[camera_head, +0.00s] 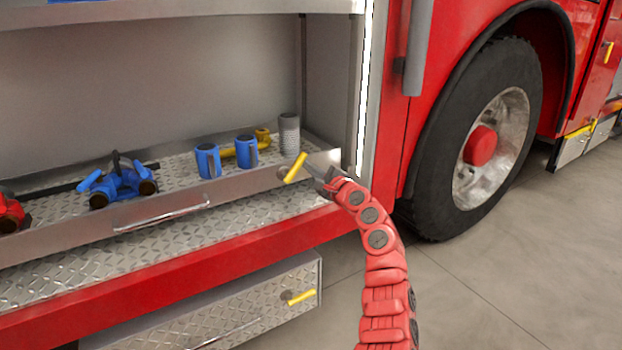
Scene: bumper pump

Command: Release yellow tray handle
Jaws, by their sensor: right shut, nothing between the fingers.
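The yellow tray handle (295,168) is a short, slanted bar at the front right corner of the tray (225,189) in the truck's open compartment. My right gripper (313,172) is just to the right of the handle, at the tray's front edge. Its fingers are shut with nothing between them. Whether a finger touches the handle is too small to tell. My left gripper is not in view.
The tray carries blue fittings (208,161), a blue valve (121,184), a grey ribbed cylinder (289,134) and a red part (12,213). A lower drawer (225,311) has another yellow handle (301,297). The wheel (484,140) stands right; floor there is clear.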

